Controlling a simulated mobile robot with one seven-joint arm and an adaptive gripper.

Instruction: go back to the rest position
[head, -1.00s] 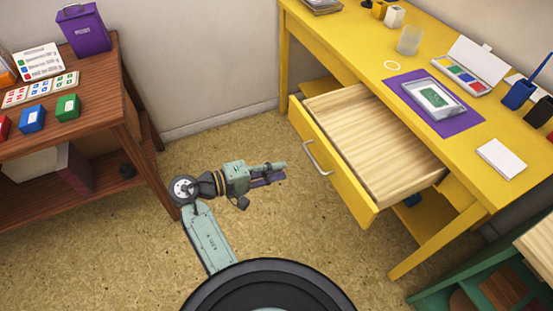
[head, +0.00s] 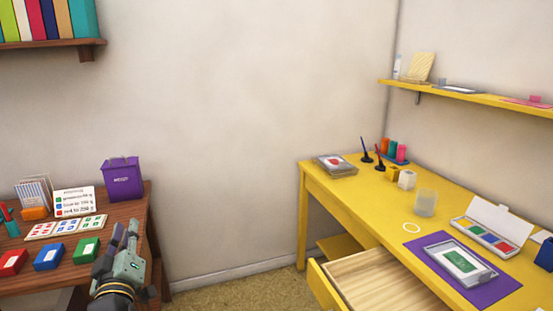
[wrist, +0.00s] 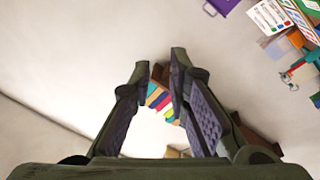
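My gripper (head: 128,232) shows from behind in the head view, at the lower left. It points up and away, overlapping the right edge of the brown table (head: 100,225) in the picture. In the wrist view my gripper (wrist: 161,70) has its two dark fingers apart, with nothing between the tips. The wall and a row of coloured books (wrist: 160,98) show through the gap. Part of my arm is cut off by the bottom edge of the head view.
Red (head: 11,262), blue (head: 48,257) and green (head: 86,251) inkpads and a purple box (head: 123,181) stand on the brown table. The yellow desk (head: 340,193) is at right, its drawer (head: 360,277) pulled open. Clear floor (head: 235,290) lies between.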

